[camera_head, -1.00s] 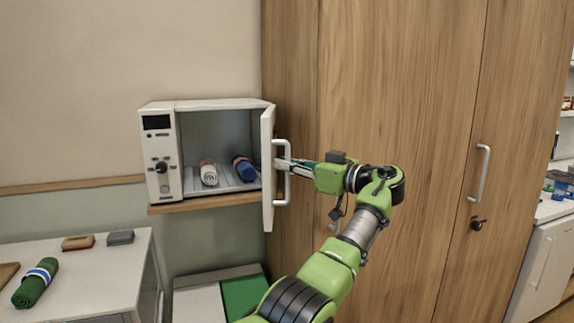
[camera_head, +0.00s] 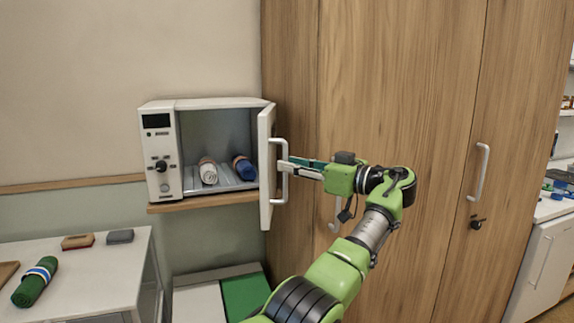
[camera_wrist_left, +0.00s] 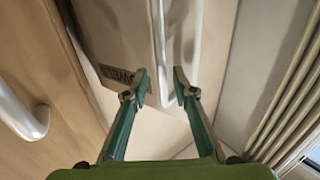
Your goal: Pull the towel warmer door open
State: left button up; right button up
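The white towel warmer (camera_head: 215,104) stands on a wooden wall shelf, and its door (camera_head: 266,170) is swung wide open on the right side. A rolled white towel (camera_head: 208,172) and a rolled blue towel (camera_head: 244,168) lie inside. The door's handle (camera_head: 285,172) is a white vertical bar facing right. My left gripper (camera_head: 287,166) is open at the handle, coming from the right. In the left wrist view its fingertips (camera_wrist_left: 160,90) are apart, with the handle (camera_wrist_left: 192,40) just beyond them; contact is unclear. My right gripper is not in view.
A tall wooden wardrobe (camera_head: 400,100) stands close behind my left arm, with a metal handle (camera_head: 480,172). A white table (camera_head: 90,275) at the lower left holds a green rolled towel (camera_head: 36,282) and small blocks. A shelf edge (camera_head: 200,203) runs under the warmer.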

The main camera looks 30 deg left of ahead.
pick_arm(q)
jog(key=s+d, duration=0.1)
jog(key=d, duration=0.9)
jog(key=w+a+f+m+t+h, duration=0.1)
jog(key=w+f+m+t+h, duration=0.3)
jog(key=f, duration=1.1)
jog(key=w+a+f+m+g+h, duration=0.1)
jog(key=f+m, duration=0.5)
jog(key=f, duration=1)
jog(key=s+d+f+m+h, duration=0.15)
jog(key=s+f, duration=0.45)
jog(key=f, duration=0.7)
jog(key=s+f+m+g+h, duration=0.1)
jog(key=s+f+m+h, duration=0.35)
jog(key=f, duration=0.95)
jog(key=s+d+f+m+h, duration=0.1)
jog(key=s+f, duration=0.6)
jog(key=f, duration=0.6)
jog(key=s+d+f+m+g+h, duration=0.1)
jog(key=s+d+f+g+h, duration=0.15)
jog(key=s+f, duration=1.15)
jog(key=s+f+h, duration=0.1)
jog(key=s+f, duration=0.3)
jog(key=s, duration=1.3)
jog(key=s+f+m+h, duration=0.1)
jog(key=s+f+h, duration=0.1)
jog(key=s, duration=1.5)
jog(key=shift+d+f, duration=0.2)
jog(key=shift+f, duration=0.7)
